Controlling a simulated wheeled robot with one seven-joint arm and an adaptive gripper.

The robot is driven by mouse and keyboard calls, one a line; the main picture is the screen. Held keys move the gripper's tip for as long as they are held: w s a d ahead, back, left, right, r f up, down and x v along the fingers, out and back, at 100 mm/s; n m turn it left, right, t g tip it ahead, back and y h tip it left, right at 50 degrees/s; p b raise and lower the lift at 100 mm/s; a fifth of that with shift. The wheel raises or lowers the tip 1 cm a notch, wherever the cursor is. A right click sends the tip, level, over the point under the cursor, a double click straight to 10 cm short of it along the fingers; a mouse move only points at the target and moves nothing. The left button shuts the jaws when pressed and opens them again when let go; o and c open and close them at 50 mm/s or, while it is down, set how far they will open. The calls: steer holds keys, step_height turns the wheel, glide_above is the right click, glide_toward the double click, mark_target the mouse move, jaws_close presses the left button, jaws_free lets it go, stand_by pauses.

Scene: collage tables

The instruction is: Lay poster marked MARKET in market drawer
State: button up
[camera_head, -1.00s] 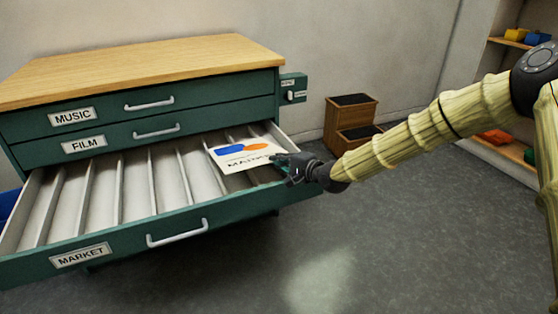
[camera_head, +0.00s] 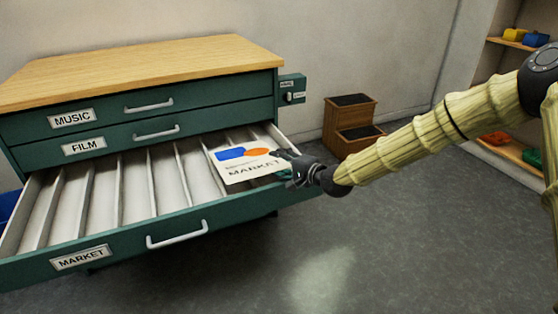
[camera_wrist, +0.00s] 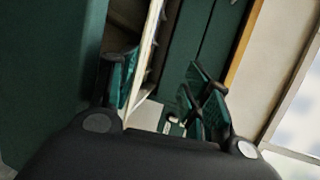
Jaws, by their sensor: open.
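The cream poster (camera_head: 238,170) reads MARKET and has a blue and an orange shape. It is at the right part of the open market drawer (camera_head: 178,222), over its dividers, face visible. I cannot tell whether it rests on them or is a little above. My gripper (camera_head: 284,165) is at the poster's right edge, above the drawer's right side, and its jaws are open. The fingertips overlap the poster's edge, so contact is unclear. In the wrist view the two green fingers of my gripper (camera_wrist: 162,88) stand apart; the poster is hard to make out there.
The drawers labelled MUSIC (camera_head: 98,119) and FILM (camera_head: 108,146) are shut above the open one. A small box (camera_head: 293,88) is fixed to the cabinet's right side. A brown step stool (camera_head: 340,127) stands behind my arm. Shelves (camera_head: 515,45) are at right. The floor in front is clear.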

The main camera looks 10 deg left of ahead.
steer(key=s+d+r+p, duration=0.2)
steer(key=s+d+p, duration=0.1)
steer(key=s+d, duration=0.1)
steer(key=shift+s, duration=0.85)
step_height(320, 180, up, 6)
steer(key=s+d+p, duration=0.1)
steer(key=s+p, duration=0.1)
steer(key=p, duration=0.2)
steer(key=shift+s+d+p, duration=0.2)
steer(key=shift+d+p, duration=0.05)
steer(key=shift+p, duration=0.15)
steer(key=shift+f, duration=0.1)
stand_by(1.0)
